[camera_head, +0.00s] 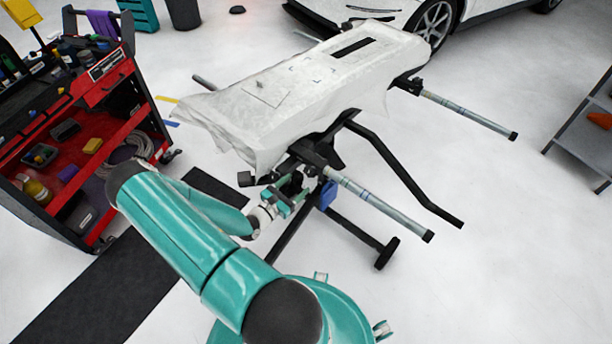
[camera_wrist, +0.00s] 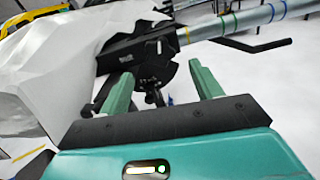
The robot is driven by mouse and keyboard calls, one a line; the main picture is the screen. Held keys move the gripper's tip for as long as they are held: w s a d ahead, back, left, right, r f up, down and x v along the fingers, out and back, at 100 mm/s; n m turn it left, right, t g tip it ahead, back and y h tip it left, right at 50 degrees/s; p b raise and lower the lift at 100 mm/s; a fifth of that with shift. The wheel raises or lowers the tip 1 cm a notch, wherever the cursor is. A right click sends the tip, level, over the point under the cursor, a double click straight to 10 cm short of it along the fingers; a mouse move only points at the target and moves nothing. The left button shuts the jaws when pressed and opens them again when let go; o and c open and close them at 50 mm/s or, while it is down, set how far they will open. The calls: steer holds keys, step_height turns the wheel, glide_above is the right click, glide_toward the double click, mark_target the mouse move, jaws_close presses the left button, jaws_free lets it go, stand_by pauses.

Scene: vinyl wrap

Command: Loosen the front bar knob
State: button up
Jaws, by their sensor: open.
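The front bar (camera_head: 385,207) is a grey tube with blue bands and a black end cap. It runs out of a black clamp bracket (camera_head: 312,153) at the near end of the stand. In the wrist view the bracket (camera_wrist: 140,48) and bar (camera_wrist: 235,24) are ahead of my gripper. A small dark knob-like part (camera_wrist: 153,97) hangs under the bracket, between my teal fingers in that picture. My gripper (camera_wrist: 161,80) is open; I see no contact with the knob. In the head view my gripper (camera_head: 288,197) is just below the bracket, and the knob cannot be made out there.
A white-covered panel (camera_head: 300,85) lies on the stand above my gripper. A second bar (camera_head: 470,115) sticks out farther back. The black stand legs (camera_head: 400,175) are close right. A red tool cart (camera_head: 95,140) stands left, a grey shelf (camera_head: 585,135) right.

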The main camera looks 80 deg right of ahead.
mark_target(308, 174)
steer(key=x, duration=0.6)
steer(key=shift+d, duration=0.1)
steer(key=c, duration=1)
steer(key=shift+s, duration=0.1)
